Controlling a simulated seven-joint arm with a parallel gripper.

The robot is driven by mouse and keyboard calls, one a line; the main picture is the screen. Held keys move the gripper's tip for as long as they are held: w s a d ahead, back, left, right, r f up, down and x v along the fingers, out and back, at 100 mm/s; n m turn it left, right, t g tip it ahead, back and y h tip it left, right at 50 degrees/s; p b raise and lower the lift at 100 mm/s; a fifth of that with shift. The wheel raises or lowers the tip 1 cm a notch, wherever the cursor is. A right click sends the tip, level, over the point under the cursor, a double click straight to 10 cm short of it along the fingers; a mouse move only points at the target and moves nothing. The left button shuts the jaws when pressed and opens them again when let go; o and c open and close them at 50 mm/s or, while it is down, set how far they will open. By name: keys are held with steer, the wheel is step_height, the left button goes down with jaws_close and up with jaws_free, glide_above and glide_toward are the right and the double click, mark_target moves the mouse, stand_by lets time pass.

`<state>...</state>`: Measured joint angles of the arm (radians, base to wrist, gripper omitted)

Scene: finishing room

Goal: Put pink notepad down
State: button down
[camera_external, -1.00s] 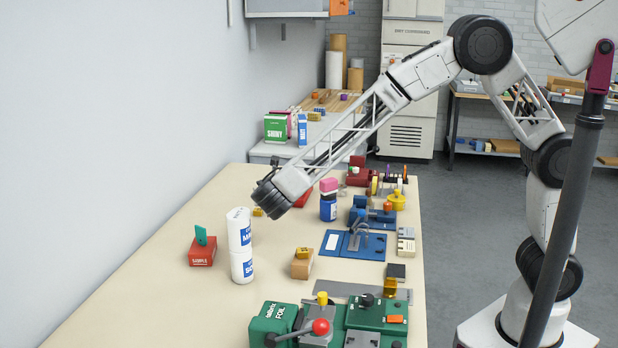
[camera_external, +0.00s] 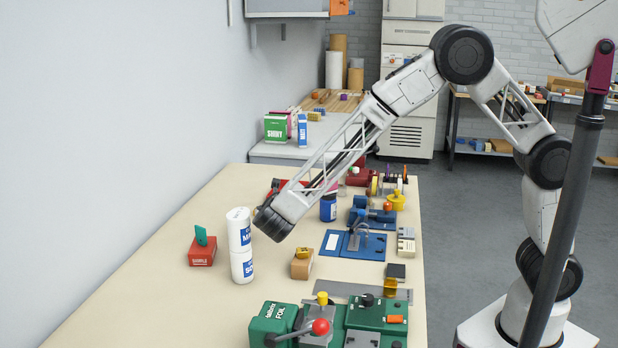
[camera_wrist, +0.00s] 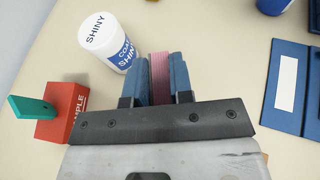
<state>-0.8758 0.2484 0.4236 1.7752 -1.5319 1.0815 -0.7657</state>
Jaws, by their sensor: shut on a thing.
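My gripper (camera_wrist: 160,85) is shut on the pink notepad (camera_wrist: 159,72), which stands edge-on between the two blue fingers in the wrist view. In the external view the end of my arm hangs over the table, just right of the white cans, and hides the fingers and the notepad. The tabletop (camera_external: 225,315) is pale beige. I cannot tell whether the notepad touches it.
A stack of white cans (camera_external: 241,266) stands close to the left of my gripper. A red sample block (camera_wrist: 64,120) with a teal card is further left. A cardboard box (camera_external: 302,269), blue folder (camera_external: 345,243) and green foil machine (camera_external: 273,322) stand around.

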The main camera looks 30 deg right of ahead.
steer(key=shift+f, duration=1.65)
steer(key=shift+f, duration=1.85)
steer(key=shift+f, duration=0.1)
steer(key=c, duration=1)
jaws_free()
steer(key=v, duration=1.2)
